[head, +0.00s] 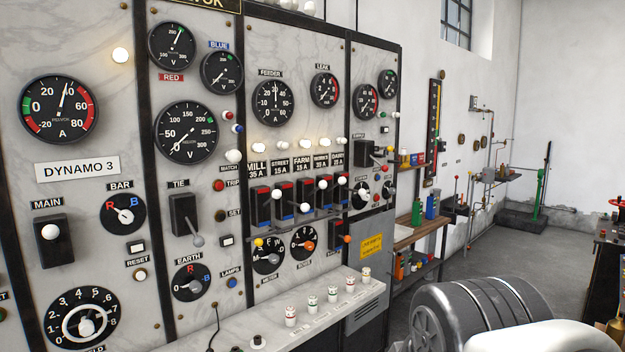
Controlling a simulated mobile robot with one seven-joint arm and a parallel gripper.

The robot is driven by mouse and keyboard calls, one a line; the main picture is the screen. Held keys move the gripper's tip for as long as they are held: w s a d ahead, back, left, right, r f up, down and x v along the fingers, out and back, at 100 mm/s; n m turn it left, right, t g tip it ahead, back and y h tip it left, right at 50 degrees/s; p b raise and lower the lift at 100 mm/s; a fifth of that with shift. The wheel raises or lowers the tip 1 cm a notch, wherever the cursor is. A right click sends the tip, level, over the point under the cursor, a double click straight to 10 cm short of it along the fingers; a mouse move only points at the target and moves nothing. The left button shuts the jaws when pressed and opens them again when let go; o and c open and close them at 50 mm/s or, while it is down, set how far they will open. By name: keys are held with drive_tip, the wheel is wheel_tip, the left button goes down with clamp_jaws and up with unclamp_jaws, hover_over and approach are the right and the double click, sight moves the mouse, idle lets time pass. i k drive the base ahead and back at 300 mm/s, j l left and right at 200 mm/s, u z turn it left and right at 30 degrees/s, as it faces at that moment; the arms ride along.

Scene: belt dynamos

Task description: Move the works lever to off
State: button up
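The works lever (324,191) is in the row of feeder switches on the marble panel, below the label plate "WORKS" (321,160). It is fourth from the left, between the farm switch (304,192) and the dairy switch (340,187). Its dark body has red and blue parts, and a white ball knob shows near its upper part. At this size I cannot tell its exact position or read any on and off marks. My gripper is not in view.
A marble ledge (330,315) with several small knobs juts out below the panel. A grey ribbed machine (480,312) stands at the lower right. A wooden bench (420,234) with bottles is beyond the panel. Open floor (485,256) lies at the back right.

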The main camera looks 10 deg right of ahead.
sight(342, 180)
drive_tip(key=z, duration=0.25)
drive_tip(key=i+l, duration=0.2)
drive_tip(key=i, duration=0.3)
drive_tip(key=i+l+u, duration=0.1)
drive_tip(key=i, duration=0.35)
drive_tip(key=i+l, duration=0.35)
drive_tip(key=i, duration=0.15)
drive_tip(key=j+u, duration=0.05)
